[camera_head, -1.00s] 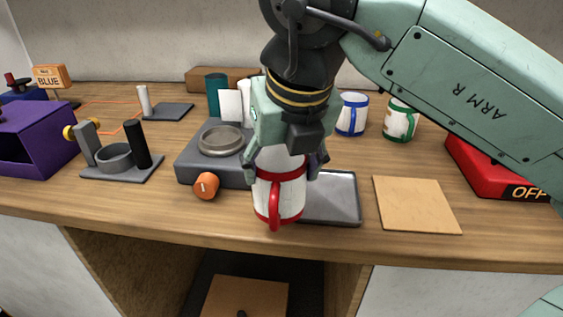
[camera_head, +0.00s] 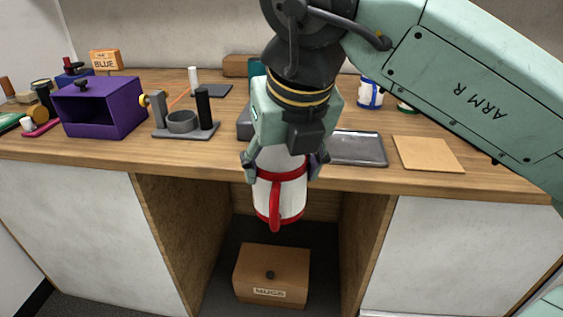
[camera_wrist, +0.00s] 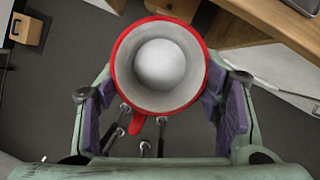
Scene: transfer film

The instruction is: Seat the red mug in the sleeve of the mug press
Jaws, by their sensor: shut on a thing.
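The red mug (camera_head: 293,204) is white with a red rim, red band and red handle. My gripper (camera_head: 284,166) is shut on it and holds it upright, handle towards the head camera, in front of the counter's edge. In the wrist view the mug (camera_wrist: 117,70) shows its red rim and pale inside between the purple finger pads. A grey fixture with a ring-shaped sleeve (camera_head: 183,123), a black post and a lighter upright stands on the counter to the left; it looks like the mug press. The sleeve looks empty. Another grey appliance (camera_head: 243,125) is mostly hidden behind my gripper.
A purple box (camera_head: 104,112) stands left of the fixture. A grey tray (camera_head: 358,149) and a tan board (camera_head: 428,154) lie to the right. A blue-banded mug (camera_head: 370,94) stands behind. Below the counter (camera_head: 90,156), a brown box (camera_head: 272,277) sits in an open bay.

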